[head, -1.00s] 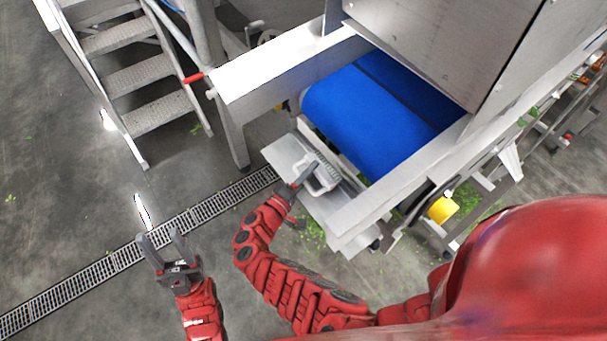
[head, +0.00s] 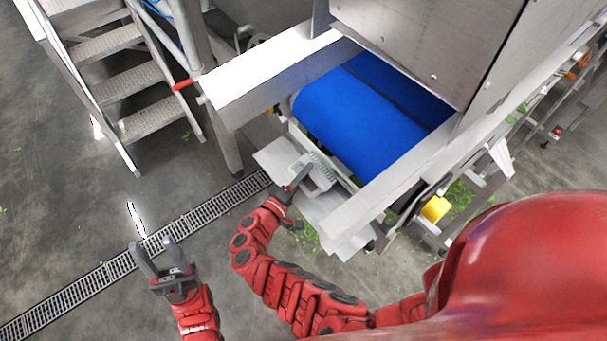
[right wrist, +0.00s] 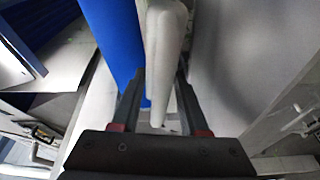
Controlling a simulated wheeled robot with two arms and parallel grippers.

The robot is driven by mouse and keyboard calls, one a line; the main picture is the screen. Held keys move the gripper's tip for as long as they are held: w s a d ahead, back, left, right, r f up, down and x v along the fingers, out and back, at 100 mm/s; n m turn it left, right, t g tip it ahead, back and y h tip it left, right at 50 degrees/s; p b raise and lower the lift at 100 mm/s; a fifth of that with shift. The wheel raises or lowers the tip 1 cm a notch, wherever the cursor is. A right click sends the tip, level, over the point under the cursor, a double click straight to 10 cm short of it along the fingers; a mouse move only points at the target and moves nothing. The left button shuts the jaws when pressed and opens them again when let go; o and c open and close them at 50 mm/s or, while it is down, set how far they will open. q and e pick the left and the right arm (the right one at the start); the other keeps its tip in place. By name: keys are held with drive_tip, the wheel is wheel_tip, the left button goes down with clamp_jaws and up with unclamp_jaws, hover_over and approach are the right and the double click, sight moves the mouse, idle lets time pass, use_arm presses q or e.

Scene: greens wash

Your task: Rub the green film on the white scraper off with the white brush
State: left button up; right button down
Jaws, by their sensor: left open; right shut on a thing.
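The white brush (head: 322,181) is in my right gripper (head: 300,179), at the end of the blue belt in the head view. In the right wrist view the pale brush body (right wrist: 163,60) lies between the two dark fingers (right wrist: 160,100). The white scraper (head: 336,163) appears as a narrow pale strip just below the belt's rounded end. The brush is close beside it; I cannot tell whether they touch. Green film is too small or hidden to make out on the scraper. My left gripper (head: 163,261) is open and empty, above the floor at the lower left.
The blue belt (head: 355,120) runs under a steel housing (head: 430,45). A steel frame beam (head: 395,190) lies to the right of the brush and a tray plate (head: 275,158) below. Metal steps (head: 140,85) stand at the left. A floor drain (head: 80,283) crosses open floor.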

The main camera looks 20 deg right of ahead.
drive_tip(key=shift+w+d, duration=0.2)
drive_tip(key=shift+d, duration=0.3)
